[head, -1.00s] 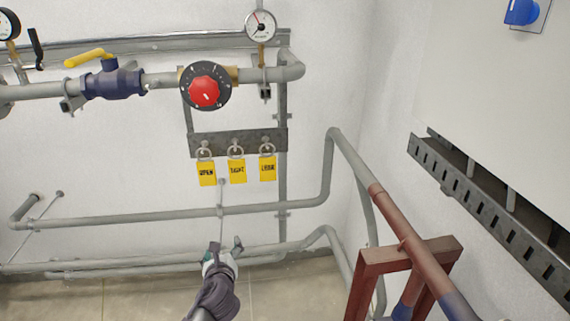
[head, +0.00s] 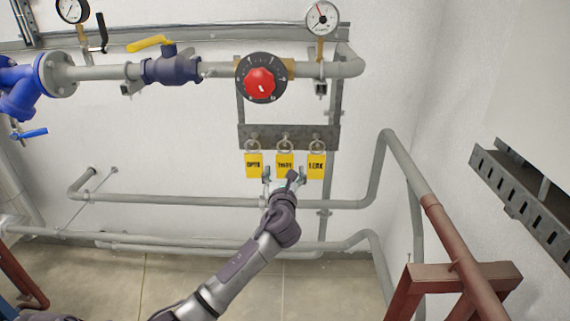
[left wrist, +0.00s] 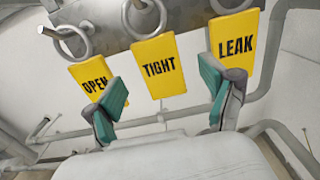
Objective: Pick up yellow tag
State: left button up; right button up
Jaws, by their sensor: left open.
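Three yellow tags hang by rings from a grey metal bracket (head: 288,137) on the wall. The OPEN tag (head: 253,165) is at the left, the TIGHT tag (head: 284,160) in the middle and the LEAK tag (head: 316,166) at the right. In the left wrist view the TIGHT tag (left wrist: 158,66) shows between my fingers, the OPEN tag (left wrist: 92,77) is partly behind the left finger, and the LEAK tag (left wrist: 235,42) is partly behind the right finger. My left gripper (head: 284,177) is open and empty just below the TIGHT tag. My right gripper is not in view.
A red knob (head: 261,83) on a black dial sits above the bracket, with a yellow-handled valve (head: 172,66) to its left. Grey pipes (head: 220,202) run behind and below my gripper. A red-brown frame (head: 465,275) stands at the lower right.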

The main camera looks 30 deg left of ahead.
aim_at(285, 162)
pick_arm(q)
jog(key=x, duration=0.4)
jog(key=shift+w+a, duration=0.15)
jog(key=shift+w, duration=0.15)
jog(key=shift+s, duration=0.1)
jog(key=shift+c, duration=0.3)
jog(key=c, duration=1.2)
jog(key=shift+o, duration=0.2)
jog(key=shift+r, duration=0.45)
jog(key=b+v, duration=0.1)
jog(key=v, duration=1.7)
jog(key=shift+r, duration=0.25)
